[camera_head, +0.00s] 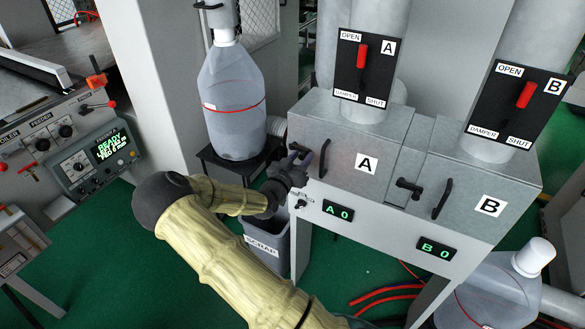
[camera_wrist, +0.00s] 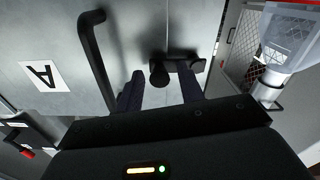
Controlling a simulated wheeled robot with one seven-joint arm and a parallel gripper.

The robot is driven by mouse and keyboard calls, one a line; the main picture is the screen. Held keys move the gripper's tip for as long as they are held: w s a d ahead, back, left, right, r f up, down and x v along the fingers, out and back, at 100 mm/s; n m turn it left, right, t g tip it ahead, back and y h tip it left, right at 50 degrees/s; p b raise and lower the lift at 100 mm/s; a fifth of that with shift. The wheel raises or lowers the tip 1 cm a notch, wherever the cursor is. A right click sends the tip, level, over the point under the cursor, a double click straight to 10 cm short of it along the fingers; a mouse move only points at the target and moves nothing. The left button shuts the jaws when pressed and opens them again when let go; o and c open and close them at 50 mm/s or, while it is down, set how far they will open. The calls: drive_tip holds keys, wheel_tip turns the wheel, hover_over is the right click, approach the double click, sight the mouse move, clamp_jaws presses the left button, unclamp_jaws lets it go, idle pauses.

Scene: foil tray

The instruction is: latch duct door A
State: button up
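Duct door A (camera_head: 340,165) is a grey metal panel that looks flush with its box, with an "A" label and a black bar handle (camera_head: 323,158). In the wrist view the door (camera_wrist: 60,30) and its handle (camera_wrist: 95,60) are on the left. A black latch (camera_wrist: 160,75), a knob with a short bar reaching right, sits near the panel seam. My gripper (camera_wrist: 160,92) is open, its two dark fingers on either side of the latch knob in that picture; contact cannot be told. In the head view my gripper (camera_head: 288,172) is at the door's left edge and partly hides the latch.
Door B (camera_head: 465,200) with its own latch (camera_head: 408,188) and handle is to the right. Damper levers A (camera_head: 361,55) and B (camera_head: 525,95) are above. A large plastic jug (camera_head: 232,105) stands left of the duct, with a scrap bin (camera_head: 268,245) below.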

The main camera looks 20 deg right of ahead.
drive_tip(key=b+v, duration=0.3)
drive_tip(key=v, duration=1.4)
drive_tip(key=shift+b, duration=0.4)
drive_tip(key=shift+s+a, duration=0.1)
drive_tip(key=shift+a, duration=0.05)
wheel_tip(320, 180, down, 8)
drive_tip(key=s+a+n+g+y, duration=0.2)
drive_tip(key=s+g+y, duration=0.15)
drive_tip(key=y, duration=0.65)
drive_tip(key=s+r+n+g+y, duration=0.4)
drive_tip(key=s+r, duration=0.4)
drive_tip(key=s, duration=0.4)
drive_tip(key=shift+s+a+r+n+g, duration=0.15)
drive_tip(key=shift+s+a+n+g, duration=0.25)
drive_tip(key=shift+n, duration=0.6)
